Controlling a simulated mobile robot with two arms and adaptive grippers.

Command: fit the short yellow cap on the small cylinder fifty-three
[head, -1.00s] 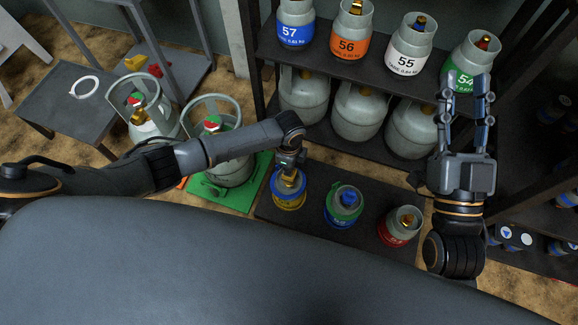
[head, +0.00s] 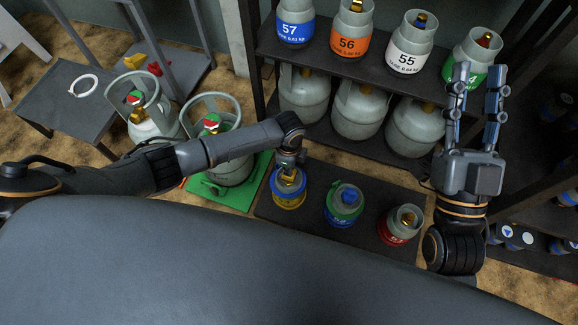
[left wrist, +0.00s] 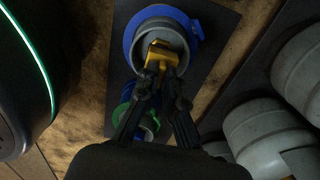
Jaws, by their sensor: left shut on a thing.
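My left gripper (head: 289,166) points down into the collar of the leftmost small cylinder (head: 288,197), which has a yellow band and a blue ring and stands on the low dark platform. Its number cannot be read. In the left wrist view, the fingers of my left gripper (left wrist: 161,75) are shut on a yellow piece (left wrist: 160,52), which looks like the short yellow cap, inside the cylinder's grey collar (left wrist: 181,40). The fingers hide how it sits on the valve. My right gripper (head: 478,75) is open and empty, fingers up, in front of the shelf.
A green-ringed small cylinder (head: 343,205) and a red-banded one (head: 400,225) stand to the right on the platform (head: 318,230). Large cylinders fill the shelf behind. A cylinder (head: 232,168) stands on a green mat (head: 238,200) to the left, close to my left arm.

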